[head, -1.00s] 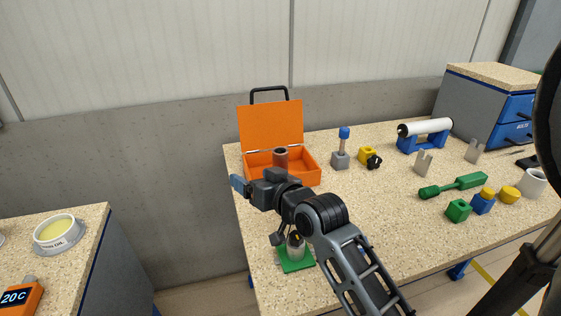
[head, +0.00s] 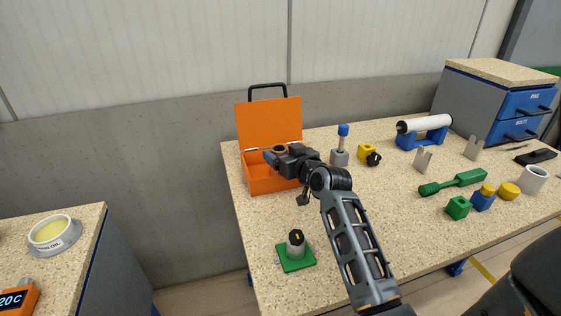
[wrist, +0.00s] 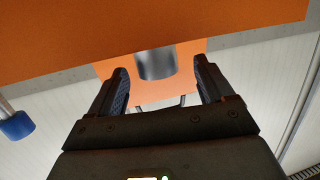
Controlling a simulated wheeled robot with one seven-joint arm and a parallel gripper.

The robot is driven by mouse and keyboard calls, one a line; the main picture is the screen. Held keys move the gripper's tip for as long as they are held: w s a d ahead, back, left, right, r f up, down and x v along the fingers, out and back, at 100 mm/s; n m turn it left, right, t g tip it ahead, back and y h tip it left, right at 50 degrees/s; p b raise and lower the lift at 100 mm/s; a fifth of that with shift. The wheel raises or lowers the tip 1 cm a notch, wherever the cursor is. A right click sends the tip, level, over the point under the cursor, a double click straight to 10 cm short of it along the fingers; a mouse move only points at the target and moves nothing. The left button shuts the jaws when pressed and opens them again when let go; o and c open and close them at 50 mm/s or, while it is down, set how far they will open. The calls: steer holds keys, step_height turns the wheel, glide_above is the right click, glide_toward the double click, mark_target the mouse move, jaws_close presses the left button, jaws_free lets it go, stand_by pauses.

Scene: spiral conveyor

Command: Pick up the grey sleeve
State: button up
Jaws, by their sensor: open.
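The grey sleeve shows in the wrist view (wrist: 155,64) as a smooth grey cylinder between and beyond my fingertips. In the head view only its brownish-grey open top (head: 279,148) shows, inside the orange case (head: 262,186); my gripper hides the rest. My gripper (head: 272,157) is over the open case, close to the sleeve. In the wrist view my gripper (wrist: 162,85) is open with one finger on either side of the sleeve's line. Whether a finger touches the sleeve I cannot tell.
The case's raised lid (head: 269,122) stands behind my gripper. A grey block with a blue-topped post (head: 340,152) and a yellow part (head: 368,153) stand to the right. A green plate with an upright cylinder (head: 295,260) lies in front.

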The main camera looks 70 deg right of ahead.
mark_target(276, 147)
steer(key=p+x, duration=0.1)
steer(key=x, duration=0.2)
steer(key=shift+w+d+r, duration=0.1)
steer(key=shift+d, duration=0.25)
steer(key=shift+w+d+f, duration=0.2)
steer(key=shift+w+d, duration=0.15)
steer(key=shift+w, duration=0.2)
steer(key=c, duration=1.1)
steer(key=shift+r, duration=0.1)
